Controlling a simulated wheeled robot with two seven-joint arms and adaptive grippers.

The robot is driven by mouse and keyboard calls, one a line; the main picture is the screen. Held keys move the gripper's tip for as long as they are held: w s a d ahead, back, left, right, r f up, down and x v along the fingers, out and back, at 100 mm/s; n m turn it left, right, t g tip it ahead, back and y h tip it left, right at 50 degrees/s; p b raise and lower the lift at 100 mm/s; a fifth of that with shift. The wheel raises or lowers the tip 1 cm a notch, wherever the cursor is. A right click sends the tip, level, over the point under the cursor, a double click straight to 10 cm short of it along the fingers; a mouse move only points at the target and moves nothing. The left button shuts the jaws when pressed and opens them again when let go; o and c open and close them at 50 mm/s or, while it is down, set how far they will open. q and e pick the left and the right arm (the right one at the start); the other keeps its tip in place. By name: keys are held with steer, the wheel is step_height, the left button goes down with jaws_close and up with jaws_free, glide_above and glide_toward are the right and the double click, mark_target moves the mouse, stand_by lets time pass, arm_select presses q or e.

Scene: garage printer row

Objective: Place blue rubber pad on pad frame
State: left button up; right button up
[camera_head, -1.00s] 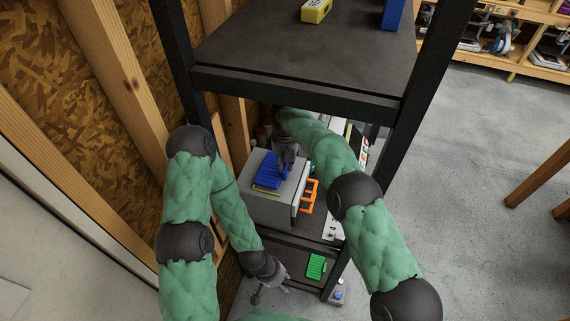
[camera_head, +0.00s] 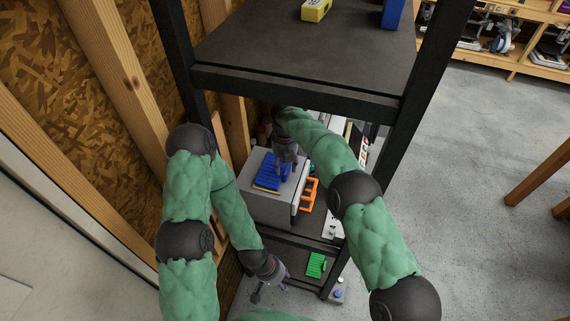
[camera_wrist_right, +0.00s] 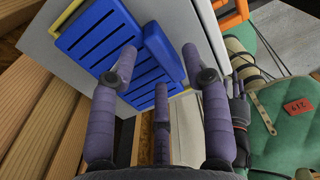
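The blue rubber pad (camera_head: 266,172), slotted with a raised blue grip block, lies on top of the grey box and also shows in the right wrist view (camera_wrist_right: 97,38). A yellow edge of the pad frame (camera_head: 265,188) shows along the pad's side, also in the right wrist view (camera_wrist_right: 66,18); the pad hides most of the frame. My right gripper (camera_wrist_right: 160,55) is over the pad, fingers spread on either side of the grip block; in the head view (camera_head: 286,168) it is small. My left gripper (camera_head: 270,290) hangs low, away from the pad; its fingers are too small to read.
The grey box (camera_head: 270,209) stands on a dark shelf, with an orange handle frame (camera_head: 309,195) at its side. A green slotted piece (camera_head: 316,265) lies on the lower shelf. The upper shelf (camera_head: 300,50) and dark posts surround my right arm.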

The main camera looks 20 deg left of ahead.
steer(key=shift+r, duration=0.1)
step_height(320, 180, up, 8)
steer(key=p, duration=0.1)
steer(key=shift+r, duration=0.25)
stand_by(0.5)
